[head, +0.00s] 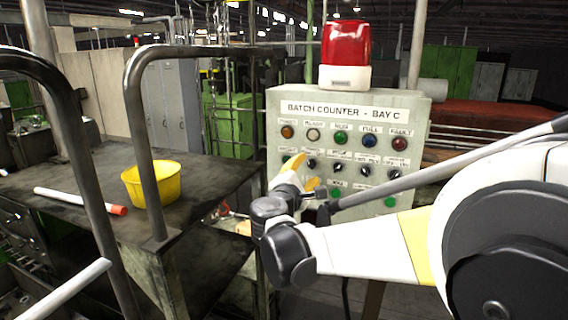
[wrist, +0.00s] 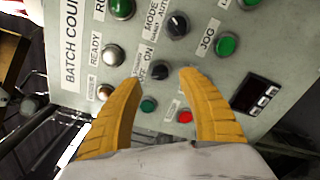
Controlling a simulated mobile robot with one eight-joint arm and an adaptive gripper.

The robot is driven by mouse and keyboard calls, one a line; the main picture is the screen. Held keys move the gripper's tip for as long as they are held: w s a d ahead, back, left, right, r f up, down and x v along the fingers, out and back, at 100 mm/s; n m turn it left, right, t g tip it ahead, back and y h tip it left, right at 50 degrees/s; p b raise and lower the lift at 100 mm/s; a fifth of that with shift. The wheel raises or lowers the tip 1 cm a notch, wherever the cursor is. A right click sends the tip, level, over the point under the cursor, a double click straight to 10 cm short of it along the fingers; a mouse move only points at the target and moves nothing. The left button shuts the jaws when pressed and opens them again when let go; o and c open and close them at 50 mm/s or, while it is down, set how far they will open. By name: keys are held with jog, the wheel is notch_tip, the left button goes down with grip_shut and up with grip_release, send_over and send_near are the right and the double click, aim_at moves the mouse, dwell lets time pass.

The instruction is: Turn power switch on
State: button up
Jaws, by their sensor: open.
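The power switch (wrist: 159,70) is a black round knob on the grey panel, with a partly covered label reading "ON" beside it. In the wrist view it appears between the two yellow fingertips. My gripper (wrist: 160,79) is open, with one finger on each side of the knob in the picture; I cannot tell whether they touch it. In the head view my gripper (head: 308,169) is at the left part of the panel (head: 350,104), covering part of the second row. The switch's pointer position is too small to tell.
A black mode knob (wrist: 177,26) sits close by. A red button (wrist: 185,117), a green button (wrist: 148,104) and a small display (wrist: 257,97) are near the fingers. A red beacon (head: 346,50) tops the panel. A cart with a yellow bucket (head: 152,184) stands left.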

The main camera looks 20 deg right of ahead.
aim_at(310, 165)
jog(key=x, duration=0.4)
grip_shut()
jog(key=shift+m, duration=0.3)
jog(key=m+b, duration=0.1)
jog(key=m, duration=0.4)
jog(key=shift+b, duration=0.3)
jog(key=m+b, duration=0.1)
jog(key=m, duration=0.5)
jog(key=shift+m, duration=0.3)
